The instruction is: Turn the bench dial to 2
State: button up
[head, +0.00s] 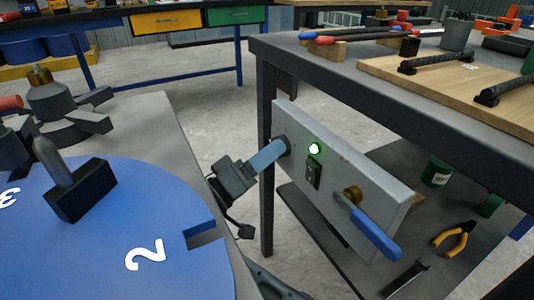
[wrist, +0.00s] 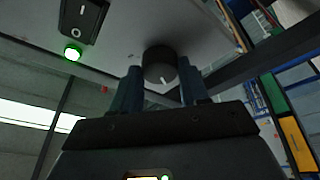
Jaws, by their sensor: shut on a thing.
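The dial is a dark round knob with a white mark (wrist: 160,64) on the grey panel (head: 335,165) at the end of the dark bench. In the head view the dial (head: 284,145) is mostly hidden behind the blue fingers. My gripper (head: 274,151) reaches it from the lower left. In the wrist view my gripper (wrist: 161,78) has one blue finger on each side of the knob and is shut on it. The white mark points toward the lower right in that view. I see no numbers around the knob.
Beside the dial are a green light (head: 314,148), a black rocker switch (head: 314,171) and a blue-handled lever (head: 372,231). A blue disc (head: 120,245) marked 2 and 3 fills the lower left. Pliers (head: 454,238) lie on the lower shelf.

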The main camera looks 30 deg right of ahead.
jog(key=shift+r, duration=0.15)
jog(key=shift+w+f+m+g+h+b, duration=0.25)
jog(key=shift+m+g, duration=0.85)
jog(key=shift+m, duration=1.5)
jog(key=shift+w+r+m+g+b, duration=0.1)
jog(key=shift+m+g+b, duration=0.3)
jog(key=shift+m+g, duration=1.45)
jog(key=shift+w+f+m+g+h+b, duration=0.15)
jog(key=shift+m+g+b, duration=0.2)
jog(key=shift+m, duration=3)
jog(key=shift+r+m, duration=0.15)
jog(key=shift+m, duration=0.15)
jog(key=o, duration=1)
jog(key=shift+o, duration=0.2)
